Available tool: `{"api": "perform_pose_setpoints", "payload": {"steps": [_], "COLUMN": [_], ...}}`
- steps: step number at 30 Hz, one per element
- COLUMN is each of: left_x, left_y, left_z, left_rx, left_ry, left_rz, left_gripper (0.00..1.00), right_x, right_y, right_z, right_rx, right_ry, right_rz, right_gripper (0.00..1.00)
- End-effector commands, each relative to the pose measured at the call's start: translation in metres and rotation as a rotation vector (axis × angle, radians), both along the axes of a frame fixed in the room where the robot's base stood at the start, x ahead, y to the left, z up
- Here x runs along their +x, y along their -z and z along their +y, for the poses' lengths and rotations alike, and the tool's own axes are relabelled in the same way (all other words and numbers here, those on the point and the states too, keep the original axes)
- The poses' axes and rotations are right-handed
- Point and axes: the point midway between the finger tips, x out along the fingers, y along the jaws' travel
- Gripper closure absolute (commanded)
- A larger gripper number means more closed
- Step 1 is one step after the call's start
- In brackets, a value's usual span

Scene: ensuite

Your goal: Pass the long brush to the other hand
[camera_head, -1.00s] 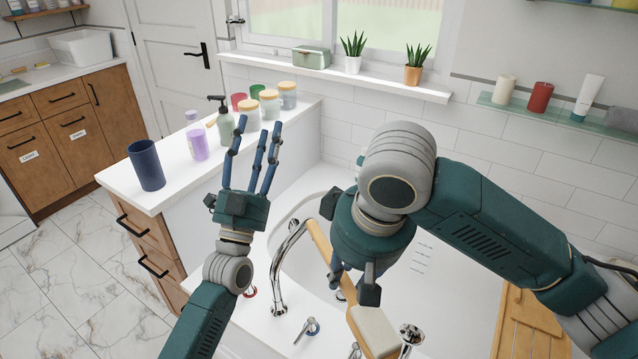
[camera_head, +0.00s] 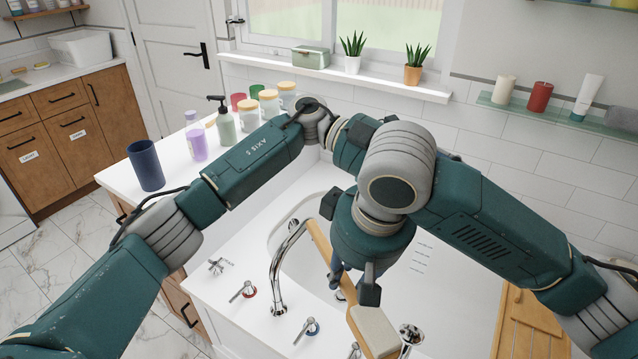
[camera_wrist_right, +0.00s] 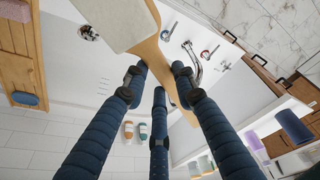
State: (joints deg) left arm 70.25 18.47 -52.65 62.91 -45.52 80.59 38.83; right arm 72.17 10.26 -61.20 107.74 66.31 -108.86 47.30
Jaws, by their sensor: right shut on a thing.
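The long brush has a wooden handle (camera_head: 319,241) and a pale, flat head (camera_head: 375,331). It slants over the bathtub in the head view, with its head toward the bottom. My right gripper (camera_head: 354,284) points down and is shut on the brush near the middle of its length. In the right wrist view the pale brush head (camera_wrist_right: 108,20) lies beyond my right fingers (camera_wrist_right: 155,85), and the wooden part passes between them. My left arm reaches in from the left and bends behind my right wrist. My left gripper is hidden there.
The white bathtub (camera_head: 440,285) has a curved tap (camera_head: 274,275) and knobs close to the brush. A counter at left holds a dark blue cup (camera_head: 146,165), a pump bottle (camera_head: 225,125) and jars. A wooden tray (camera_head: 530,320) lies at right.

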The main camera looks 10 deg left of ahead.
Motion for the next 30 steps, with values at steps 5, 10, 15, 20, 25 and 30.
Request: {"api": "perform_pose_setpoints", "payload": {"steps": [5,10,15,20,25,30], "left_x": [0.018,0.012,0.006,0.001,-0.007,-0.017], "left_y": [0.047,0.042,0.031,0.035,0.058,0.088], "left_z": [0.083,0.158,0.196,0.204,0.198,0.191], "left_rx": [0.646,1.035,1.212,1.256,1.252,1.252], "left_ry": [-0.092,-0.207,-0.281,-0.298,-0.294,-0.297], "left_rz": [0.110,0.199,0.246,0.261,0.261,0.258], "left_gripper": [0.50,0.50,0.50,0.50,0.50,0.50], "right_x": [0.000,0.000,0.000,0.000,0.000,0.000], "right_y": [0.000,0.000,0.000,0.000,0.000,0.000], "right_z": [0.000,0.000,0.000,0.000,0.000,0.000], "right_rx": [0.000,0.000,0.000,0.000,0.000,0.000], "right_ry": [0.000,0.000,0.000,0.000,0.000,0.000], "right_rz": [0.000,0.000,0.000,0.000,0.000,0.000], "right_gripper": [1.00,1.00,1.00,1.00,1.00,1.00]}}
